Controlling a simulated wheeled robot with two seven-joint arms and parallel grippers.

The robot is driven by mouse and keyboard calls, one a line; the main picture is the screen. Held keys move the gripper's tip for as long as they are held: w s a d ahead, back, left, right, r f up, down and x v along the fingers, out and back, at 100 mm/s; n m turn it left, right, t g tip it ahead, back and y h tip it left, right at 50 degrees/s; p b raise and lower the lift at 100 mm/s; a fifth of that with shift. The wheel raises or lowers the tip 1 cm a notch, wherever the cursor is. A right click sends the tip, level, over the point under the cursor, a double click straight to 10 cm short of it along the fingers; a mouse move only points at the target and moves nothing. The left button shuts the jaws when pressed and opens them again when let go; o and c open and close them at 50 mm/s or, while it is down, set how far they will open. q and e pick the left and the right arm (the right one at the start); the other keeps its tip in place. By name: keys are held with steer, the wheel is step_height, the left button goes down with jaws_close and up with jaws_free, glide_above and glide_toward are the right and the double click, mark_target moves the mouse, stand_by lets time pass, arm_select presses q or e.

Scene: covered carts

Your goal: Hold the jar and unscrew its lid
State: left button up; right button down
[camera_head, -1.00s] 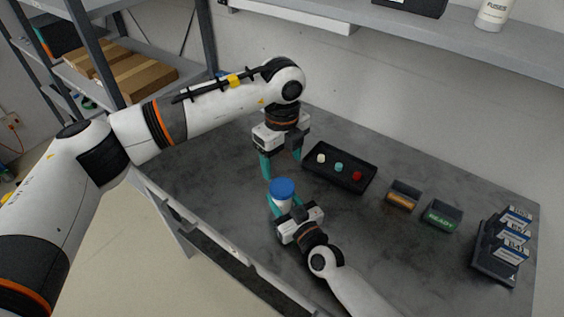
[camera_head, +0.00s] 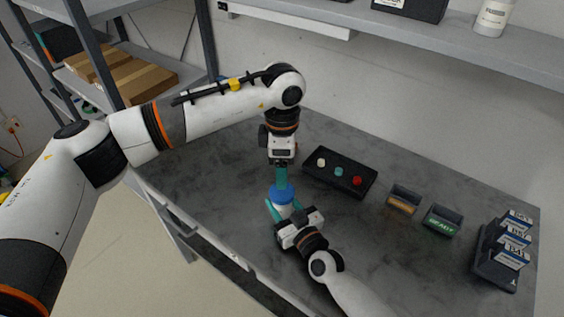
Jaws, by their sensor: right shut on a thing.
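The jar (camera_head: 284,209) is white and stands upright near the table's front edge, with a blue lid (camera_head: 282,196) on top. My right gripper (camera_head: 284,210) reaches in from the front and is shut around the jar's body, below the lid. My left gripper (camera_head: 281,186) points straight down from above, its teal fingers at the top of the lid. Its fingers line up one behind the other, so the gap between them is hidden. I cannot tell whether they touch the lid.
A black panel (camera_head: 340,186) with white, teal and red knobs lies behind and right of the jar. Two small bins (camera_head: 403,199) (camera_head: 442,220) and a rack of labelled boxes (camera_head: 503,255) stand further right. A wall shelf (camera_head: 450,42) overhangs the back. The table (camera_head: 390,262) is bare at front right.

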mark_target(282, 191)
arm_select(q)
steer(key=m, duration=0.4)
steer(key=shift+m, duration=0.4)
steer(key=m, duration=1)
steer(key=shift+m, duration=0.4)
steer(key=m, duration=0.4)
steer(key=shift+m, duration=0.3)
steer(key=shift+f, duration=4)
